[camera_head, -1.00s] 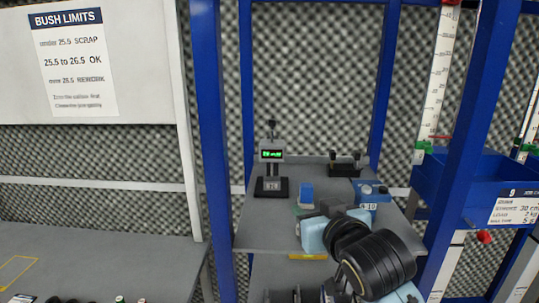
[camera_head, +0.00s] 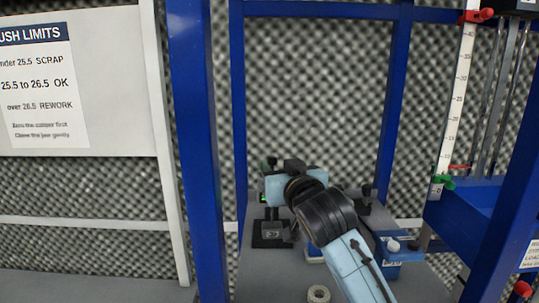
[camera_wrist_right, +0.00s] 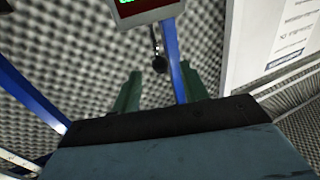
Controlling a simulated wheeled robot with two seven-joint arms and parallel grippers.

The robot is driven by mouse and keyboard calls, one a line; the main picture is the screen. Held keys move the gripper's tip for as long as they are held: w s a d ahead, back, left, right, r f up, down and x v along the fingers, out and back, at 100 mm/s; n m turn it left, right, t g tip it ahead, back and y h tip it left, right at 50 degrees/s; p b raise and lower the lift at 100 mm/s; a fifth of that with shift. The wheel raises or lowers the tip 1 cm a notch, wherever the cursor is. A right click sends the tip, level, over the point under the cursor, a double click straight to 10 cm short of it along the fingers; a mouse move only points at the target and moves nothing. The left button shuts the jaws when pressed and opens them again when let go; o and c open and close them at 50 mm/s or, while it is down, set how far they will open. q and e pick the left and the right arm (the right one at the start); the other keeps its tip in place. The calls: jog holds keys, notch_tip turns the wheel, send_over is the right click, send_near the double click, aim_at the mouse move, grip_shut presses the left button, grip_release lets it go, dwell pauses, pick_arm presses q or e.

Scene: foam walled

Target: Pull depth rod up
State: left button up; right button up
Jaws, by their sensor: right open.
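The depth gauge (camera_head: 265,228) stands on the grey shelf on a black base, with its green-lit display partly behind my right gripper in the head view. The black knob (camera_head: 272,161) of its depth rod rises above the display. My right gripper (camera_head: 270,180) is beside the upper gauge; its fingertips are hard to make out there. In the right wrist view, which is upside down, the display (camera_wrist_right: 146,10) is at the top and the rod's knob (camera_wrist_right: 159,63) appears between the two open, empty green fingers (camera_wrist_right: 162,88). Contact is not visible. My left gripper is out of view.
Blue posts (camera_head: 190,150) frame the shelf. A blue fixture (camera_head: 398,252) is right of my forearm and a pale ring (camera_head: 318,294) lies at the front. A limits notice (camera_head: 35,85) hangs at left.

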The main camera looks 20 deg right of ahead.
aim_at(270, 158)
jog(key=w+p, duration=0.1)
jog(key=w, duration=0.4)
jog(key=shift+w+a, duration=0.1)
jog(key=shift+w, duration=0.6)
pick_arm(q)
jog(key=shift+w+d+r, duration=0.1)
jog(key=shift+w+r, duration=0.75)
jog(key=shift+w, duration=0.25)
pick_arm(e)
grip_shut()
